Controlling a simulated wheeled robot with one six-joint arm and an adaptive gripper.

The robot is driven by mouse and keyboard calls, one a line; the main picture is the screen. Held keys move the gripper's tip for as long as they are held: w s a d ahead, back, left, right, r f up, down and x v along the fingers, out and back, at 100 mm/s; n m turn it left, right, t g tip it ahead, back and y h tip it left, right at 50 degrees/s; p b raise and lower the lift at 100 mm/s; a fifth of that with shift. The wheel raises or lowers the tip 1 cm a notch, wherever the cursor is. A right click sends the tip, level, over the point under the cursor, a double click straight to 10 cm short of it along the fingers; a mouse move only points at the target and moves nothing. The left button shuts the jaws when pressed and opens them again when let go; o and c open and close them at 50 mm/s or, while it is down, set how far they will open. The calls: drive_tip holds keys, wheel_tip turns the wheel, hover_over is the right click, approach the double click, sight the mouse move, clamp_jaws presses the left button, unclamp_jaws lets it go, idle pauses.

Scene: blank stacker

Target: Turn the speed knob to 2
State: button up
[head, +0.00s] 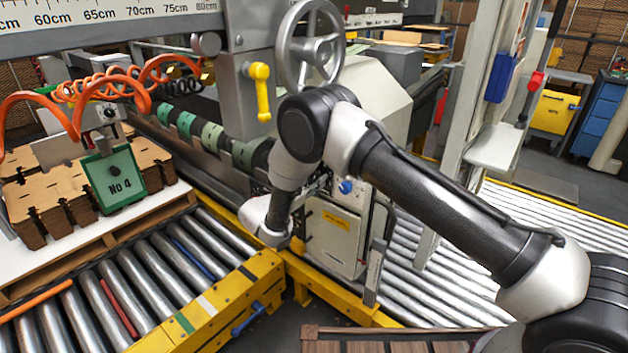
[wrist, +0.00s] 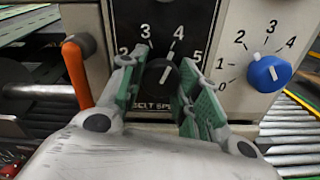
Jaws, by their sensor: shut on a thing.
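In the wrist view a black knob (wrist: 160,72) sits on a dark panel face with the numbers 2, 3, 4 and 5 around it and a partly covered label that reads "BELT SP". My gripper (wrist: 164,62) has its green-padded fingers on either side of this knob and is shut on it. A pale mark on the knob seems to point up towards the 4, but it is small and partly hidden by the fingers. In the head view my arm hides the gripper and the black knob.
A blue knob (wrist: 269,73) with its own scale is close right of my gripper. An orange lever (wrist: 77,75) stands to the left. Metal rollers (head: 150,285) with yellow rails, a handwheel (head: 310,45) and a yellow-handled lever (head: 261,90) surround the arm.

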drive_tip(key=shift+n, duration=0.3)
drive_tip(key=n, duration=0.8)
drive_tip(key=shift+n, duration=0.3)
drive_tip(key=n, duration=0.4)
drive_tip(key=shift+s+d, duration=0.1)
drive_tip(key=shift+n, duration=2.1)
drive_tip(key=o, duration=1)
drive_tip(key=shift+o, duration=0.2)
